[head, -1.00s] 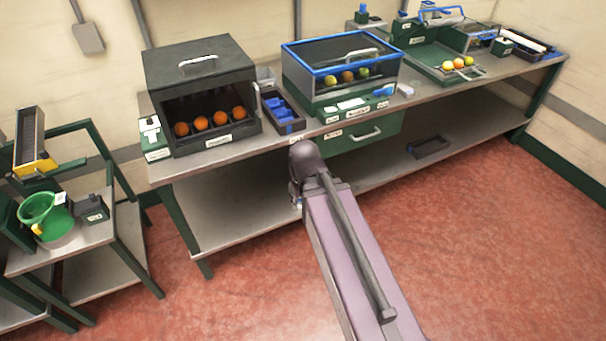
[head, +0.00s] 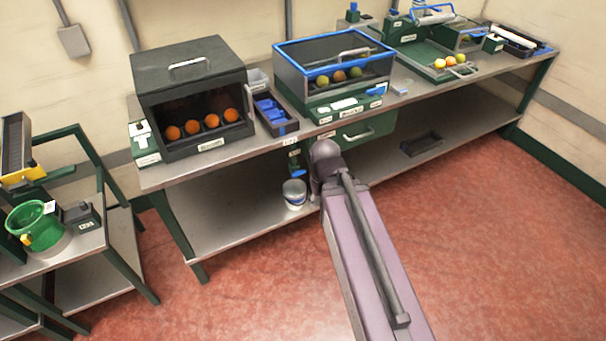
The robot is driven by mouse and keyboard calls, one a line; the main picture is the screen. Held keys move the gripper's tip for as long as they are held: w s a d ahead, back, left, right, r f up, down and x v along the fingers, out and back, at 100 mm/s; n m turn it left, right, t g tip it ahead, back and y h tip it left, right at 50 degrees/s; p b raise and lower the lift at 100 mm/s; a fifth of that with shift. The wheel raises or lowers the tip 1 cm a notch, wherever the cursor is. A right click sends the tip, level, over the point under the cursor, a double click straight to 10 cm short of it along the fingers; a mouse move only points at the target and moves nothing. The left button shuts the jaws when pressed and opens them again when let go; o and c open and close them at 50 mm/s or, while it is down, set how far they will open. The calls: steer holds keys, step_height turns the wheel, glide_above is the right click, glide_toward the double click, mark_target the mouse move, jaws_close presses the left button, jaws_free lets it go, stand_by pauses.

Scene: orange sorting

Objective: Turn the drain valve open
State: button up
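Below the bench's front edge, in the head view, is a small green fitting (head: 294,158) with a blue handle-like part (head: 299,174) at its lower end. It looks like the drain valve, but it is too small to be sure or to tell its setting. A pale bucket (head: 294,196) with a blue band stands under it on the lower shelf. My arm's dark joint is just right of the fitting in the picture. My gripper is not visible, and I see no fingers at the valve.
On the bench (head: 225,160) stand a dark box (head: 190,70) with oranges, a tray of blue pieces (head: 272,112) and a blue-rimmed clear case (head: 335,68). An empty dark tray (head: 421,144) lies on the lower shelf. A cart with a green bucket (head: 36,225) stands left. The red floor is clear.

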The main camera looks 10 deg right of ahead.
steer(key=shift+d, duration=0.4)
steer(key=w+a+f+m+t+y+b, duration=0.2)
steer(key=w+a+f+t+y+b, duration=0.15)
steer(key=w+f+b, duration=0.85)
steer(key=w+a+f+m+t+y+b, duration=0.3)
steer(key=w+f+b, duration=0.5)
steer(key=b, duration=0.9)
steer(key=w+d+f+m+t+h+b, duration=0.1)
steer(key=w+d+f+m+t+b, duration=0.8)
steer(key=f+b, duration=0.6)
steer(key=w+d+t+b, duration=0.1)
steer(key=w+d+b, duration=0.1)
steer(key=b, duration=0.7)
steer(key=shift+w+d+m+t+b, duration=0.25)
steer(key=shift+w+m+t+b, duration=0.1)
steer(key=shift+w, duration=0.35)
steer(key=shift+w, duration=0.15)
